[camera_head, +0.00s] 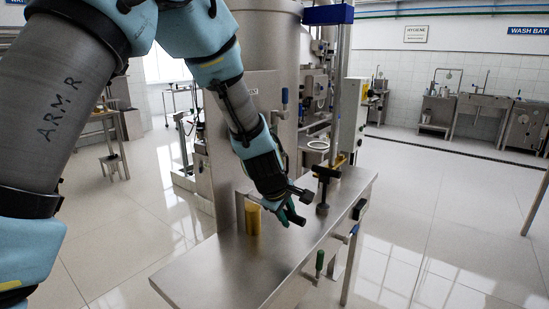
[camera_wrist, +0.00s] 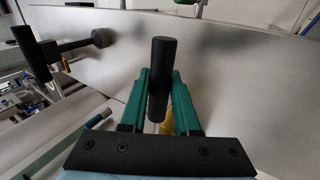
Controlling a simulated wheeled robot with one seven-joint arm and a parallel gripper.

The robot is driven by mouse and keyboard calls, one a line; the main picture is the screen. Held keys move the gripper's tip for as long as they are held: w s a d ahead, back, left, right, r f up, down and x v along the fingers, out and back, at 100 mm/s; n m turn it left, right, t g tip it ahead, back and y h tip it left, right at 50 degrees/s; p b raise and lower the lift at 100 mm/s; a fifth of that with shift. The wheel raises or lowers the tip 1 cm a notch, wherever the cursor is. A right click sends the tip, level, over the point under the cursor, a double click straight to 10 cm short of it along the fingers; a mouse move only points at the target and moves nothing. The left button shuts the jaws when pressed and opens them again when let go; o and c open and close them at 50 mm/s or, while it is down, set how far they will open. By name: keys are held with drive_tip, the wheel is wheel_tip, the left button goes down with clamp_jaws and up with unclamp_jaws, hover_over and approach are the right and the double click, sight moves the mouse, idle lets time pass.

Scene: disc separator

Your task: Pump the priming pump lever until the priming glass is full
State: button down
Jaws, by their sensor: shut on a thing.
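My gripper (camera_head: 287,213) is over the steel bench top in the head view. Its green fingers are shut around a black cylindrical handle (camera_head: 296,217), which I take to be the priming pump lever's grip. In the wrist view the handle (camera_wrist: 160,80) stands between the two fingers (camera_wrist: 160,95), its end rising past the fingertips. The fingers and handle hide most of the lever's rod. A yellow cylinder (camera_head: 253,218) stands on the bench, left of my gripper. I cannot make out the priming glass or its level for sure.
A black T-handle (camera_head: 325,172) stands on the bench just right of my gripper. A tall steel vessel (camera_head: 262,60) rises behind. The bench's near-left surface (camera_head: 215,275) is clear.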

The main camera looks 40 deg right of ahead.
drive_tip(key=shift+w+r+n+g+h+b, duration=0.15)
drive_tip(key=shift+r+n+g+h+b, duration=0.15)
drive_tip(key=shift+r+g+b, duration=0.7)
drive_tip(key=shift+w+a+r+n+g+h, duration=0.15)
drive_tip(key=shift+r+g, duration=0.35)
drive_tip(key=shift+r, duration=0.55)
drive_tip(key=shift+w+d+r+n+g+h, duration=0.1)
drive_tip(key=shift+w+r+n+g+h, duration=0.3)
drive_tip(key=shift+r, duration=0.6)
drive_tip(key=shift+w+a+r+m+g+y, duration=0.1)
drive_tip(key=shift+r+g, duration=0.5)
drive_tip(key=shift+r, duration=0.45)
